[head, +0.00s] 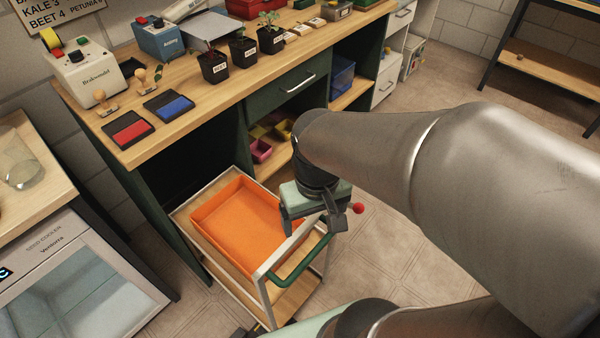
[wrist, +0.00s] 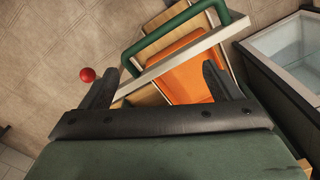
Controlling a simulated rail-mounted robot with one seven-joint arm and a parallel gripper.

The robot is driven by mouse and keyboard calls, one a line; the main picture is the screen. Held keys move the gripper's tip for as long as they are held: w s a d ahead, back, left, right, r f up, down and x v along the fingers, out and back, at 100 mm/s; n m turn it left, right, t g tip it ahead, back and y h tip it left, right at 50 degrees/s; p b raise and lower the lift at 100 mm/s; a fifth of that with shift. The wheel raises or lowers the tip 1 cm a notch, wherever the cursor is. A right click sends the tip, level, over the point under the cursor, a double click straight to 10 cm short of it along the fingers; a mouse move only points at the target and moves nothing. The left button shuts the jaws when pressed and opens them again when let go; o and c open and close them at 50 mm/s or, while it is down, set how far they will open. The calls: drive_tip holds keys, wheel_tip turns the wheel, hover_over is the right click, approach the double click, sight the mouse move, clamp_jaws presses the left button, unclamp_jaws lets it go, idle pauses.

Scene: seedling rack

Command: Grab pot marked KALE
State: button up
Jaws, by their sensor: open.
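Three small black pots with seedlings and white labels stand in a row on the wooden bench in the head view: a left pot (head: 214,67), a middle pot (head: 242,51) and a right pot (head: 271,40). Their labels are too small to read surely, so I cannot tell which is KALE. My gripper (head: 312,229) is open and empty, pointing down over the cart's handle end, well below and in front of the pots. In the wrist view my gripper (wrist: 160,82) has its fingers spread, with no pot between or near them.
An orange tray (head: 238,228) sits on a cart with a green handle (head: 304,264) under my gripper. A red ball (head: 358,208) shows beside the gripper. Red (head: 129,129) and blue (head: 170,105) pads lie on the bench. A glass-topped cooler (head: 75,285) stands left.

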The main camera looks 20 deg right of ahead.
drive_tip(key=shift+o, duration=0.3)
wheel_tip(320, 180, up, 6)
drive_tip(key=s+p, duration=0.1)
drive_tip(key=p, duration=0.4)
drive_tip(key=shift+a+p, duration=0.35)
drive_tip(key=shift+a, duration=0.05)
drive_tip(key=shift+f+b, duration=0.2)
drive_tip(key=shift+b, duration=0.1)
drive_tip(key=shift+w, duration=0.1)
